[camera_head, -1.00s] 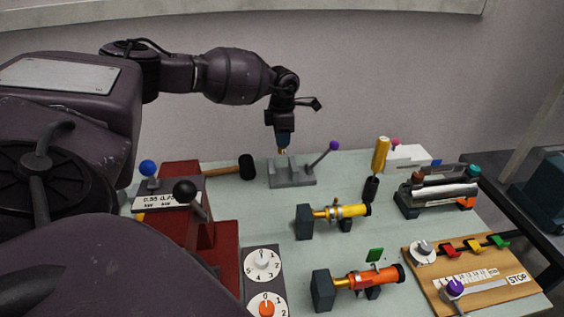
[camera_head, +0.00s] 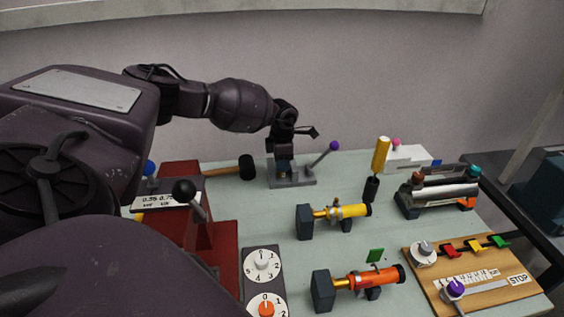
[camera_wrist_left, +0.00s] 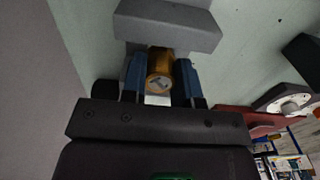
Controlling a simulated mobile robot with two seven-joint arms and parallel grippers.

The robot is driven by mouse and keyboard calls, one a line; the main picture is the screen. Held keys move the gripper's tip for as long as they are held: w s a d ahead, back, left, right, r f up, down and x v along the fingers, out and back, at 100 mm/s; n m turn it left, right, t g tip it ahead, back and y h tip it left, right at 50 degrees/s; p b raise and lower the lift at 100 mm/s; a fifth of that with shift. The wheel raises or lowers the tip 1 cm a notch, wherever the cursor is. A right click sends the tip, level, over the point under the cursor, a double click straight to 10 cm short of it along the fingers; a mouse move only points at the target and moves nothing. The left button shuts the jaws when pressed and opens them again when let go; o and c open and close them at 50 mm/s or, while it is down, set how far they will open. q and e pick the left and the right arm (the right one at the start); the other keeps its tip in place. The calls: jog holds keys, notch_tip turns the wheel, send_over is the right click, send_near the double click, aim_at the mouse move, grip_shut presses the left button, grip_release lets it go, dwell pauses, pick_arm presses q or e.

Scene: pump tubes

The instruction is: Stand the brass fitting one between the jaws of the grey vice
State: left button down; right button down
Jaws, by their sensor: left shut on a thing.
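The grey vice (camera_head: 293,183) stands at the back of the table, with a purple-knobbed lever on its right side. My left gripper (camera_head: 284,170) is low over the vice, at its jaws. In the left wrist view, the blue fingers of my left gripper (camera_wrist_left: 160,82) are shut on the brass fitting (camera_wrist_left: 159,62), a short brass cylinder seen end-on. A grey vice jaw (camera_wrist_left: 168,28) shows just beyond the fitting. In the head view the fitting is hidden by the gripper and vice. Whether it touches the vice floor cannot be told. My right gripper is not in view.
A black-headed mallet (camera_head: 246,167) lies left of the vice. A yellow-handled tool (camera_head: 380,158) stands to the right. A yellow pump tube (camera_head: 345,211) and an orange pump tube (camera_head: 372,280) rest on stands in front. A red machine (camera_head: 205,240) is at left.

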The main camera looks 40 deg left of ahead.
pick_arm(q)
jog(key=shift+f, duration=0.2)
jog(key=c, duration=0.9)
grip_release()
jog(key=shift+o, duration=0.2)
jog(key=shift+r, duration=0.1)
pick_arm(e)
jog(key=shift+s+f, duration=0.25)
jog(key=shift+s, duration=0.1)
pick_arm(q)
jog(key=shift+r, duration=0.5)
notch_tip(320, 180, up, 11)
jog(key=shift+r, duration=0.15)
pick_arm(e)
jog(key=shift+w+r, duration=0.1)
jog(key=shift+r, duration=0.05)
